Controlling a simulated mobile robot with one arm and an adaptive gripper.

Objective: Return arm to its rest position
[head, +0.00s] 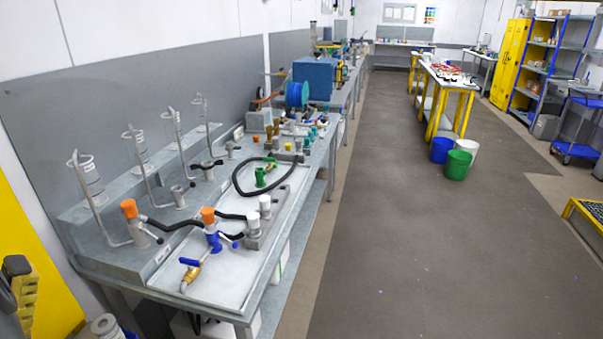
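My gripper and arm do not show in the head view, so the arm's pose cannot be seen. A long grey workbench (125,268) runs along the wall on the left. A shallow pale tray (228,283) is set in its near part. Fittings with orange caps (129,208) and (208,215), black hoses and a blue-handled valve (191,262) are on it. Several bent metal stands with clear cylinders (92,178) stand along the back ledge.
A wide grey floor aisle (410,230) is clear to the right of the bench. Blue (441,150), green (456,165) and white (467,150) buckets stand by a yellow-legged table (462,85). A blue cart (577,152) and a yellow-edged platform (580,214) are at the right.

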